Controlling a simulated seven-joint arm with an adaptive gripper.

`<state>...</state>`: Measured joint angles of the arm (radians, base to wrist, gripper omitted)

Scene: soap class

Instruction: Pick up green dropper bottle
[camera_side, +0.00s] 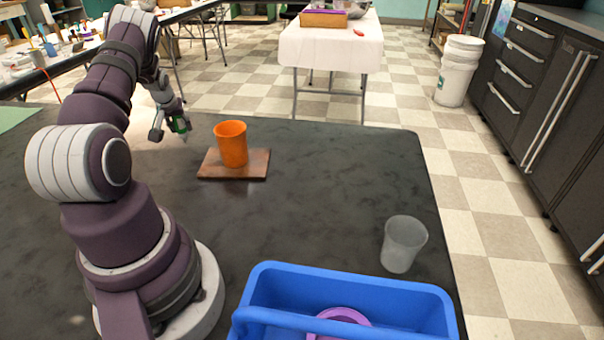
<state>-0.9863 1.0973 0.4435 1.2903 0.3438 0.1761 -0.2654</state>
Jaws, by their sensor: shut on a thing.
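My gripper (170,128) is at the far left part of the dark table, left of the orange cup. It is shut on the green dropper bottle (180,125), a small green thing at its fingers with a pale tip pointing down. The bottle looks close to the table top, but I cannot tell whether it touches it. The fingers hide part of the bottle.
An orange cup (231,146) stands on a brown wooden board (262,170). A clear cup (403,243) stands near the right edge. A blue caddy (300,272) with a purple thing (343,315) inside is at the front. The table's middle is clear.

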